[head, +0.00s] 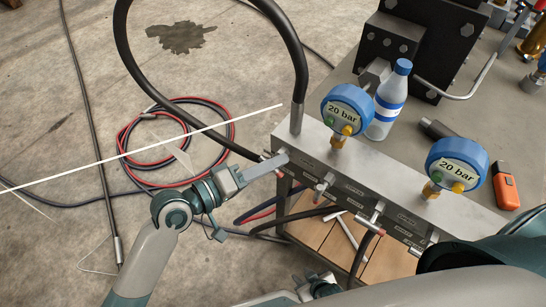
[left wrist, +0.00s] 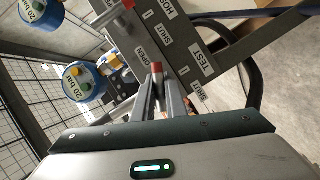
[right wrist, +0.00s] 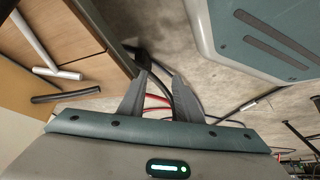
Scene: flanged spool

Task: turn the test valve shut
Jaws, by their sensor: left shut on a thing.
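The test valve sits at the near left end of the grey manifold block (head: 400,212); the left wrist view shows its TEST label (left wrist: 202,62), with OPEN and SHUT labels around it. My left gripper (head: 282,158) reaches it from the left. In the left wrist view the fingers (left wrist: 157,70) are shut on the red-tipped test valve handle (left wrist: 157,66), close beside the OPEN label. The fingers hide most of the handle. My right gripper (right wrist: 160,75) is open and empty, low in front of the bench, with floor and hoses behind it.
Two blue gauges (head: 347,108) (head: 458,164) marked 20 bar stand on the manifold. Other valve handles (head: 374,215) line its front. A black hose (head: 128,60) rises from its left end. A bottle (head: 389,100) stands behind. Coiled hoses (head: 140,160) lie on the floor.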

